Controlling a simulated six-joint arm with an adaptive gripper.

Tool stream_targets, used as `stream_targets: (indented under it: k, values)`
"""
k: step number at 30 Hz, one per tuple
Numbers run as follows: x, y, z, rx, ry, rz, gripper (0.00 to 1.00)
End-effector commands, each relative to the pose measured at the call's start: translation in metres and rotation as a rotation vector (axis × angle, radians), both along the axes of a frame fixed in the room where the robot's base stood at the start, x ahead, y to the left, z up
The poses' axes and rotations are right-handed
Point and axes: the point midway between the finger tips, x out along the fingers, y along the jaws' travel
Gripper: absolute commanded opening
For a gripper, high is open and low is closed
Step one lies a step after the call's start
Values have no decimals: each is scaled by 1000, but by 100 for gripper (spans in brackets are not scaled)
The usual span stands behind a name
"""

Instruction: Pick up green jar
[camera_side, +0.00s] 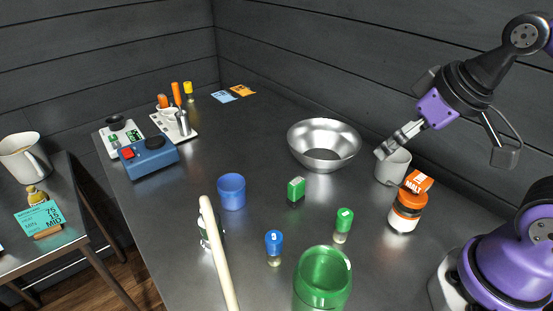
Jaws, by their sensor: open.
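The green jar (322,285) is a large, see-through green vessel with an open top, at the front middle of the dark table. The picture's bottom edge cuts off its lower part. My gripper (385,152) is at the right, well behind the jar and apart from it. It points down and to the left over the rim of a pale grey cup (391,170). Its jaws are open and look small here, and no object shows in them. I cannot tell whether the fingertips touch the cup.
Around the jar stand a green-capped vial (343,224), a blue-capped vial (274,243) and a long cream rod (217,255). An orange-labelled jar (405,212) stands right.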

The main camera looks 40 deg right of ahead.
Motion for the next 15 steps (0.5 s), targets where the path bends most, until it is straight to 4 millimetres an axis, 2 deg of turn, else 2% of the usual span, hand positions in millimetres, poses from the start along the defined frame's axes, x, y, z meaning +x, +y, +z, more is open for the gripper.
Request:
stream_targets:
  k: [8,11,15]
  values:
    - [1,4,0,0,9,16,100]
    - [4,23,0,2,61,101,100]
    - [4,79,-4,-22,205,321,100]
